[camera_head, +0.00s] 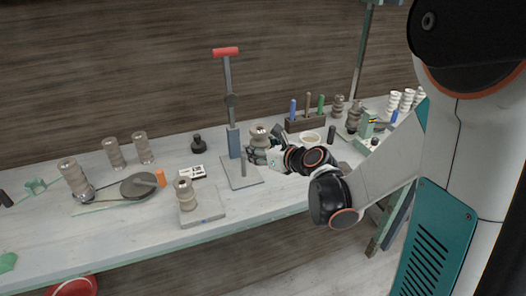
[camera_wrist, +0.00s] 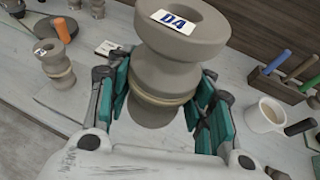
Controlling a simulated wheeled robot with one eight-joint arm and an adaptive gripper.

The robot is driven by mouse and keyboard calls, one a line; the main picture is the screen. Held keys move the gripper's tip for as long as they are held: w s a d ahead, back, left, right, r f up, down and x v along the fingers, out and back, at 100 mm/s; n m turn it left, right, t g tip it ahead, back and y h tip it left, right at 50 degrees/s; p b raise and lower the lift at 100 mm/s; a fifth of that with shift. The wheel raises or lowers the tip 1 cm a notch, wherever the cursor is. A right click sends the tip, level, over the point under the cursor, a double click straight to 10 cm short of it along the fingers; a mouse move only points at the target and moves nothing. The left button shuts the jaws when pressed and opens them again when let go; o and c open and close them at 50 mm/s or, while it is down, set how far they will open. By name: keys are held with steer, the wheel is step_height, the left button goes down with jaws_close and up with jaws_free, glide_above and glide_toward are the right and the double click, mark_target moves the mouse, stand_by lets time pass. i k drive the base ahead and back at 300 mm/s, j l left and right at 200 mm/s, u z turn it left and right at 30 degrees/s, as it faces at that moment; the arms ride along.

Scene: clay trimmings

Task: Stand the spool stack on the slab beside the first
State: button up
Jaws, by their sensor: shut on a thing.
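My gripper (camera_head: 264,153) is shut on a grey-brown spool stack (camera_head: 260,135). In the wrist view, the held stack (camera_wrist: 168,72) has a hollow top and a white label reading D4, and the teal pads of my gripper (camera_wrist: 166,98) press on both sides of its lower part. The first spool stack (camera_head: 186,196) stands upright on the pale slab (camera_head: 207,212) near the bench's front edge, left of my gripper. It also shows at upper left in the wrist view (camera_wrist: 54,66). The held stack's lower end is mostly hidden.
A red-handled press (camera_head: 229,110) stands behind and left of my gripper. A rack of coloured-handled tools (camera_head: 305,124) and a pale cup (camera_head: 310,138) are to the right. A dark disc (camera_head: 138,186) and several other spool stacks (camera_head: 113,153) stand at left.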

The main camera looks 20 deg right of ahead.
mark_target(209, 199)
steer(key=i+j+u, duration=0.1)
steer(key=u, duration=0.25)
steer(key=i+j+u, duration=0.15)
steer(key=j+u, duration=0.25)
steer(key=i+u, duration=0.15)
steer(key=u, duration=0.2)
